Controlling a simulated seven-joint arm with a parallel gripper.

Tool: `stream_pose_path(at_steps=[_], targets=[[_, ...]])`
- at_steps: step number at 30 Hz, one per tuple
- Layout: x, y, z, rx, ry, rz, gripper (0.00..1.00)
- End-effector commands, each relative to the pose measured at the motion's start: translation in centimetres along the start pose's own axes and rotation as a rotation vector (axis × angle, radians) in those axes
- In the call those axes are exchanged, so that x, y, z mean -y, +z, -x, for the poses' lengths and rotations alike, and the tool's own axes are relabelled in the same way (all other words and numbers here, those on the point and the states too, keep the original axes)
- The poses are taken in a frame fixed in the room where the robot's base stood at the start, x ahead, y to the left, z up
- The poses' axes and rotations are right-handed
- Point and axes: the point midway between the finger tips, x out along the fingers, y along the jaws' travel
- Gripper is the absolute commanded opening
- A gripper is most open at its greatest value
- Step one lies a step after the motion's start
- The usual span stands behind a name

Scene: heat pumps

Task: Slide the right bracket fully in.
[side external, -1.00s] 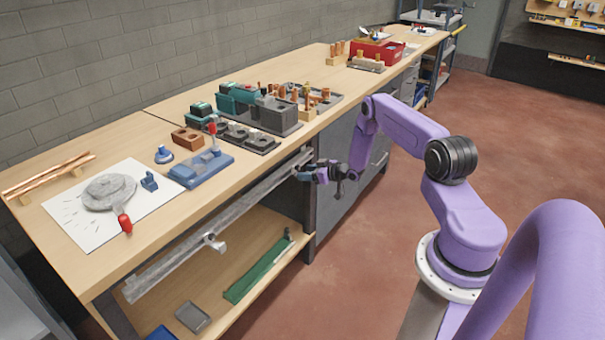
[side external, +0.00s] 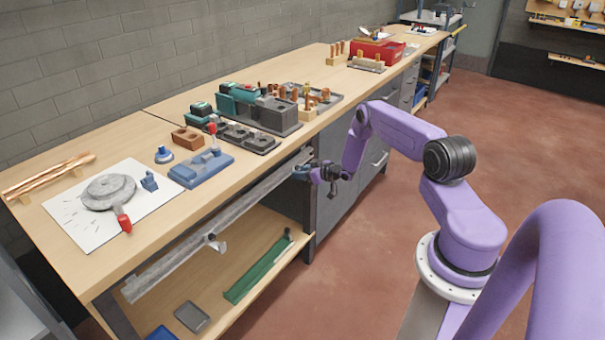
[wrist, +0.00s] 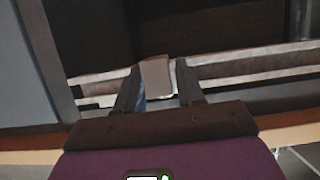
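A long grey rail (side external: 255,203) runs under the front edge of the workbench. One bracket (side external: 213,242) sits partway along it, left of my gripper. The right bracket (wrist: 157,78) shows in the wrist view as a pale block on the rail, between my fingertips. My gripper (wrist: 159,80) is open, one finger on each side of that block. A small gap shows at the right finger; I cannot tell whether the left one touches. In the side view, my gripper (side external: 303,172) is at the rail's right end and hides the right bracket.
The workbench (side external: 120,245) above carries a blue fixture (side external: 201,169) and several tools and blocks. A lower shelf (side external: 232,316) holds a green strip (side external: 258,268) and a grey tray (side external: 192,317). A dark cabinet (side external: 338,199) stands right of the rail. The floor in front is clear.

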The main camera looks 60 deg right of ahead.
Motion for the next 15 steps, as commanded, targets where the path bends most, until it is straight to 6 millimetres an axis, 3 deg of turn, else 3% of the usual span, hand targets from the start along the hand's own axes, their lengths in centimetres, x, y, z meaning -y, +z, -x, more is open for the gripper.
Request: stream_pose_path(at_steps=[5,15], targets=[[2.4,0.0,-0.1,-0.001,-0.008,-0.002,0.00],[11.1,0.0,-0.1,0.001,-0.009,0.001,0.00]])
